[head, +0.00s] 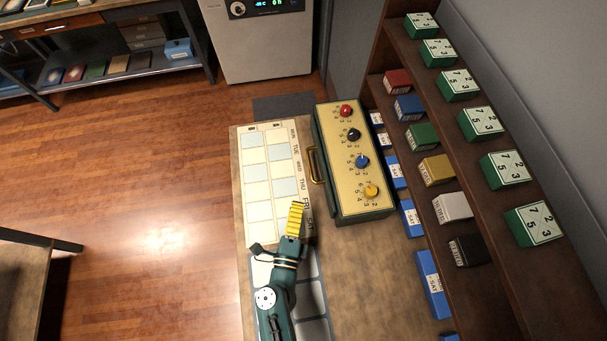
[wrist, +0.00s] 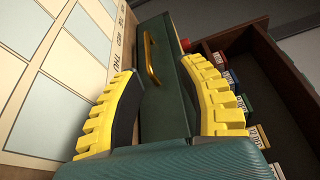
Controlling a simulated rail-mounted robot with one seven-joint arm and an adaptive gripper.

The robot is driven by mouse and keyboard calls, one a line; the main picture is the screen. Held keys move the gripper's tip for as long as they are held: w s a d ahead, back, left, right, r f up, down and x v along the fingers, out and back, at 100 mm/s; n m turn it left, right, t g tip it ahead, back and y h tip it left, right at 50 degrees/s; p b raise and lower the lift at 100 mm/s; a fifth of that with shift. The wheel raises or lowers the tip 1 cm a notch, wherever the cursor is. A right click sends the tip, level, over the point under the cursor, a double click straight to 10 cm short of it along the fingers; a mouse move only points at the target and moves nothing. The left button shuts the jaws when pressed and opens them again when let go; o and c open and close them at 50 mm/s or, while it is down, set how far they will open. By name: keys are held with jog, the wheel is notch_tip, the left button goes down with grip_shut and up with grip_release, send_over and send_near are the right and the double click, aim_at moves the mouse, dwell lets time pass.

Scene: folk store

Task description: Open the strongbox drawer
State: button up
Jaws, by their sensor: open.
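The strongbox (head: 335,165) is a long dark green box with a gold top panel. It stands on the wooden table and carries red, black, blue and yellow dials. A brass handle (head: 316,166) is on its left face; it also shows in the wrist view (wrist: 152,60). The drawer front (wrist: 166,92) appears flush with the box. My gripper (head: 296,217) has yellow ridged fingers and is just left of the strongbox's near end, over the calendar sheet's edge. In the wrist view my gripper (wrist: 165,105) is open and empty, with the handle ahead and apart from the fingers.
A calendar sheet (head: 258,205) lies left of the strongbox, with a grey compartmented tray (head: 310,300) below it. A wooden shelf (head: 490,215) on the right holds green numbered blocks and small coloured boxes. Blue boxes (head: 431,283) line the table's right side.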

aim_at(310, 168)
jog(key=shift+s+d+f+m+g+h, duration=0.15)
jog(key=shift+s+d+f+m+g, duration=0.1)
jog(key=shift+s+f, duration=0.2)
jog(key=shift+s+d+f+m+g+h, duration=0.15)
jog(key=shift+s+f+m, duration=0.15)
jog(key=shift+f, duration=0.15)
jog(key=shift+w+d+f, duration=0.1)
jog(key=shift+f, duration=0.25)
jog(key=w+b, duration=0.1)
jog(key=w, duration=0.4)
jog(key=w+d+b, duration=0.1)
jog(key=w, duration=0.4)
jog(key=w+d+f+b, duration=0.1)
jog(key=w+b, duration=0.1)
jog(key=w, duration=0.4)
jog(key=shift+d, duration=0.25)
grip_shut()
jog(key=shift+a, duration=0.1)
